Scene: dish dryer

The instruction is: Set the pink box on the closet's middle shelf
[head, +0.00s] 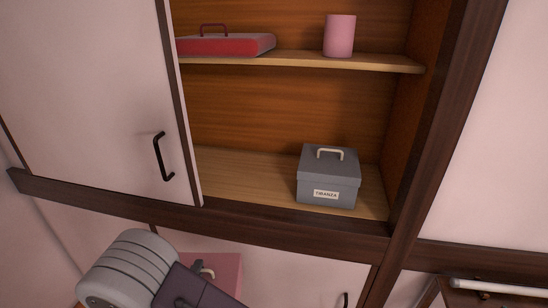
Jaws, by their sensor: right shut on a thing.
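The pink box (226,266) shows at the bottom of the head view, below the closet's lower frame edge. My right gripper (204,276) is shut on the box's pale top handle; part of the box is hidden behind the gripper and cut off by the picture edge. The open closet shows two wooden shelf levels: an upper shelf (300,60) and a lower one (245,175). I cannot tell from this view alone which is the middle shelf. My left gripper is out of view.
A grey labelled box (328,178) stands on the lower level at the right, with bare wood left of it. A red case (226,45) and a pink cup (339,36) sit on the upper shelf. A white door (90,90) with a black handle covers the closet's left side.

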